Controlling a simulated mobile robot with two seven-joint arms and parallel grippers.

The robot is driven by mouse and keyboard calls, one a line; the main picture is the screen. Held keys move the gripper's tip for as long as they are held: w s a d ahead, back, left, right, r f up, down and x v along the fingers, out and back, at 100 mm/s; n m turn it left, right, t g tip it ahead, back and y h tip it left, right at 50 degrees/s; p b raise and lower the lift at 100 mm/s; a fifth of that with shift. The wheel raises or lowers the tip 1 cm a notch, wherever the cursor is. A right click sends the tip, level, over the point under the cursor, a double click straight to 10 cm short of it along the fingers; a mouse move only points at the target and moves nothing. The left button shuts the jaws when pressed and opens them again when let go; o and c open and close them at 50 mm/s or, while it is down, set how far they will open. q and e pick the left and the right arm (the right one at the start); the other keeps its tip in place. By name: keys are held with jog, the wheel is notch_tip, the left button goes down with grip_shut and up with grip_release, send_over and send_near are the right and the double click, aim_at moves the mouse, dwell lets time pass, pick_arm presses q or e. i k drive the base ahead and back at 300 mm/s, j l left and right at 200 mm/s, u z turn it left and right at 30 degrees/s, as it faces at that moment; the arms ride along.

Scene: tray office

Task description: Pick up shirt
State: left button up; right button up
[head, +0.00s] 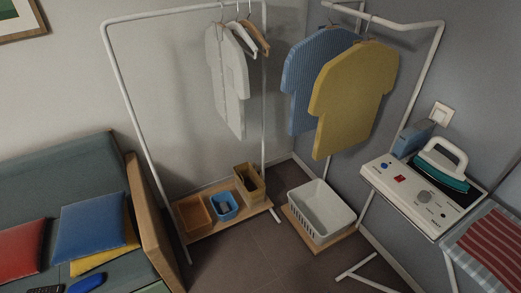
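Several shirts hang on two white clothes racks in the head view. A pale grey-white shirt (225,85) hangs on the left rack. A yellow shirt (352,95) hangs on the right rack, in front of a blue striped shirt (301,90) that it partly covers. I cannot tell which shirt the task means. Neither of my grippers is in view.
A white basket (320,213) and small bins (196,213) stand on low wooden shelves. A sofa (60,175) with cushions is at left. Dark floor lies between.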

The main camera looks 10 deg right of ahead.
aim_at(347, 90)
jog(key=i+j, duration=0.1)
jog(key=i, duration=0.4)
jog(key=i+j+z, duration=0.15)
jog(key=i+z, duration=0.2)
jog(key=i, duration=0.15)
jog(key=i+j+z, duration=0.4)
jog(key=i+l, duration=0.05)
jog(key=l, duration=0.05)
